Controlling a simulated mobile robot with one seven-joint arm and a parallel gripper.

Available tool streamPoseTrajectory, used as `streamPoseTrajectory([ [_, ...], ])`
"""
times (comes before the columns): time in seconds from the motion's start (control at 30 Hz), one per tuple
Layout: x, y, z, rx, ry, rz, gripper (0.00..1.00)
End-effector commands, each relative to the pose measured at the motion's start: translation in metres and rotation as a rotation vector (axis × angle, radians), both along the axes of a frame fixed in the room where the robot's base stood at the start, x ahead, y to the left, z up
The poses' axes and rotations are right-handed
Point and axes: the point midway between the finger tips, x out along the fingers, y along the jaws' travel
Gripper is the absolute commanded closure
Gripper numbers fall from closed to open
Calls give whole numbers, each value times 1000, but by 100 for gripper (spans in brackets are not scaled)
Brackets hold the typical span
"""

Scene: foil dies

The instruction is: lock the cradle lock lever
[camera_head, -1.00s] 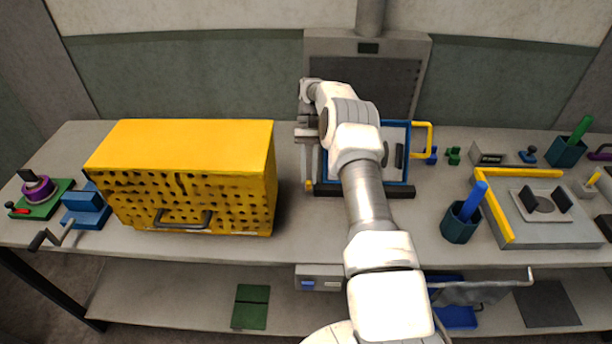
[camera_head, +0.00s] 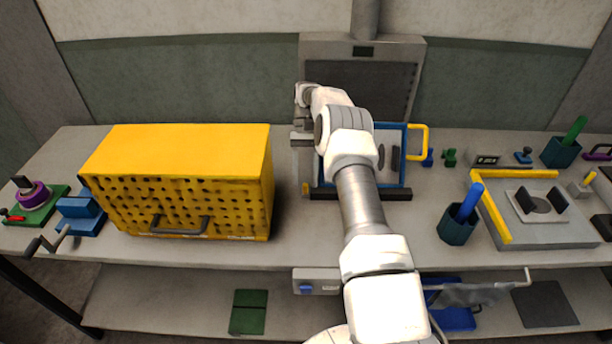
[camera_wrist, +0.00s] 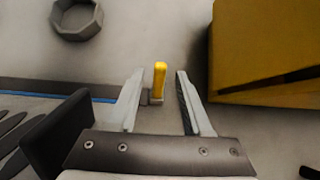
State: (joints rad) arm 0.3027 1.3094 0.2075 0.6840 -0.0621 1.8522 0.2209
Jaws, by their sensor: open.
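The lock lever is a small upright yellow tab (camera_wrist: 159,78) on a grey foot. In the wrist view it stands between the two fingers of my gripper (camera_wrist: 160,73), with a gap on each side. My gripper is open and holds nothing. In the head view the yellow tab (camera_head: 305,188) shows at the front left corner of the blue-framed cradle (camera_head: 405,160). My gripper hangs just above and behind it there, and my arm hides part of the cradle. The cradle's blue edge (camera_wrist: 100,98) also shows in the wrist view.
A large yellow perforated box (camera_head: 190,148) stands close on the left; its side (camera_wrist: 265,50) is near one finger in the wrist view. A black bar (camera_head: 393,195) lies along the cradle's front. A grey octagonal ring (camera_wrist: 55,25) is on bare bench. A teal cup (camera_head: 455,231) stands right.

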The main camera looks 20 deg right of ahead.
Motion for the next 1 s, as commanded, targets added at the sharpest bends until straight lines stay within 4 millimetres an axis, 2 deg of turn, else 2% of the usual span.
streamPoseTrajectory([
  [0.17, 0, 0, 10, 0, -1, 0, 50],
  [0.33, 1, 0, 41, -2, -5, 0, 50],
  [0.8, -53, -61, 89, -2, -1, -3, 50],
  [1.0, -71, -80, 105, -2, 0, -2, 50],
])
